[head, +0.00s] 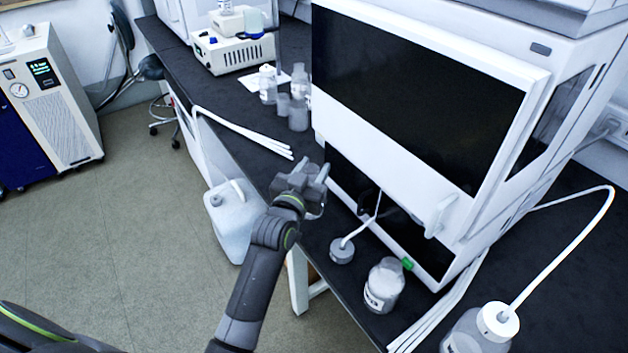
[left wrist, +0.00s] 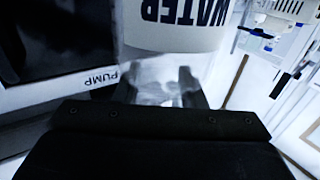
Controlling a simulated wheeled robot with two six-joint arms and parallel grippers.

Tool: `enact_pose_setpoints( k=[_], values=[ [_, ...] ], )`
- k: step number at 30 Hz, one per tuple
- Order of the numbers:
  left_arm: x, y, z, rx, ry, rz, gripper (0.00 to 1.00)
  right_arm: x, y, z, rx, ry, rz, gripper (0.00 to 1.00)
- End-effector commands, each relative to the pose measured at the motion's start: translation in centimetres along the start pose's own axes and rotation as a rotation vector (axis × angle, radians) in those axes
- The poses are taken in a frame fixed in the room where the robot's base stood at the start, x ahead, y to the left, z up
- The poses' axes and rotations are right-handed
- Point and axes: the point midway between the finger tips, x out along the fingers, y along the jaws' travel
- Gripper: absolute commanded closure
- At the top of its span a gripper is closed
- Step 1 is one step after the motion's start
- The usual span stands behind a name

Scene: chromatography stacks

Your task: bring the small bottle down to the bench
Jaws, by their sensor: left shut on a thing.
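My left gripper (head: 312,175) is in the head view, over the front edge of the dark bench, close to the left side of the large instrument. In the left wrist view it is shut on the small bottle (left wrist: 172,28), whose white label reads WATER upside down in that picture. The clear part of the bottle lies between the fingers. In the head view I cannot clearly make out the bottle at the fingers. The dark bench (head: 270,172) runs along under the instrument. My right gripper is not in view.
A large white instrument (head: 540,75) with dark panels stands on the bench. A labelled bottle (head: 384,285) and a small jar (head: 342,251) with a tube stand before it. White tubes (head: 245,132) lie left of my gripper. A white jug (head: 232,222) stands below the bench edge.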

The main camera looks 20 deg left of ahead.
Motion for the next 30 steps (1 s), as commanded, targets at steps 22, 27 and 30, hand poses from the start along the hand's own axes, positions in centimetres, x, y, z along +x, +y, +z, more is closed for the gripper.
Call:
enact_pose_setpoints(
  k=[22,27,30],
  values=[
    [0.3,0.2,3.9,0.000,-0.002,-0.001,0.56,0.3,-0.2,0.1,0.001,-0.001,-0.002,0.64],
    [0.2,0.2,3.9,0.000,-0.002,-0.001,0.41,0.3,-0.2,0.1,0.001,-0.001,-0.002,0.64],
    [0.2,0.2,3.9,0.000,-0.002,-0.001,0.41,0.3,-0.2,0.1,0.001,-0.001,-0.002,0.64]
  ],
)
